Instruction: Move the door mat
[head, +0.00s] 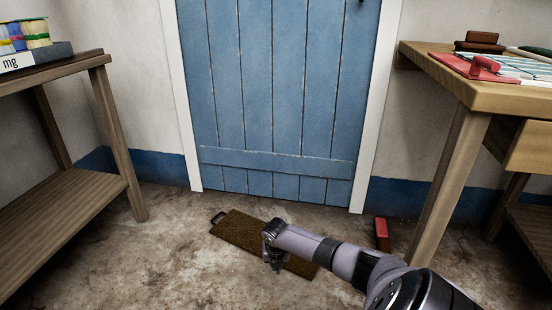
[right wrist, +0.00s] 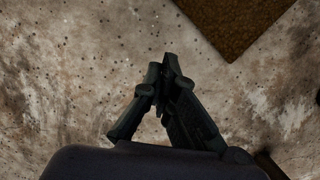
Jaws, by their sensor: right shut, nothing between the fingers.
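The door mat (head: 243,229) is a brown rectangle lying flat on the floor in front of the blue door, with a dark handle-like loop at its left end. My right arm crosses over it and hides part of it in the head view. My right gripper (head: 276,262) is shut and empty, pointing down near the mat's front edge. In the right wrist view the gripper (right wrist: 166,82) is over bare floor, with a corner of the mat (right wrist: 232,22) at the top right, apart from the fingers. My left gripper is not in view.
A blue plank door (head: 275,100) in a white frame stands behind the mat. A wooden shelf table (head: 75,65) is at left and a wooden workbench (head: 490,88) at right. A red block (head: 382,234) stands on the floor near the workbench. The floor at front left is clear.

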